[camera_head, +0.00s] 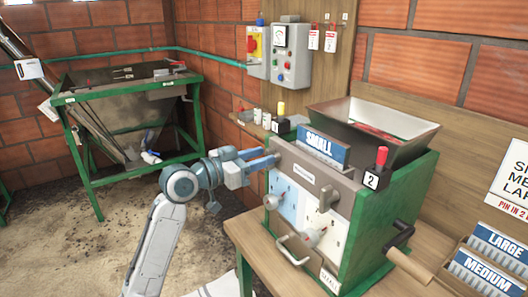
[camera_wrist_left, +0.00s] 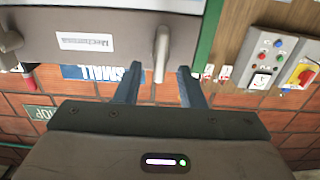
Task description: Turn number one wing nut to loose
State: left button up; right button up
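The green-sided pulper (camera_head: 395,215) stands on the wooden bench. A grey lever-like wing nut (camera_wrist_left: 160,55) stands out from its front plate (camera_wrist_left: 95,15), beside a small white label (camera_wrist_left: 87,42). My left gripper (camera_head: 270,160) is at the left end of the plate; in the head view it hides this nut. In the left wrist view, its blue fingers (camera_wrist_left: 159,78) are apart on either side of the nut's end, with gaps to both. A second grey lever (camera_head: 325,197) is right of the label in the head view. My right gripper is not in view.
A red-topped post (camera_head: 381,157) with a "2" block and a yellow-topped post (camera_head: 281,108) stand by the hopper (camera_head: 400,125). A crank handle (camera_head: 410,265) and a front pull handle (camera_head: 293,250) stick out. A control box (camera_head: 291,55) is behind. SMALL, LARGE and MEDIUM blocks are nearby.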

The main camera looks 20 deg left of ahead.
pick_arm(q)
jog(key=shift+x, duration=0.8)
grip_shut()
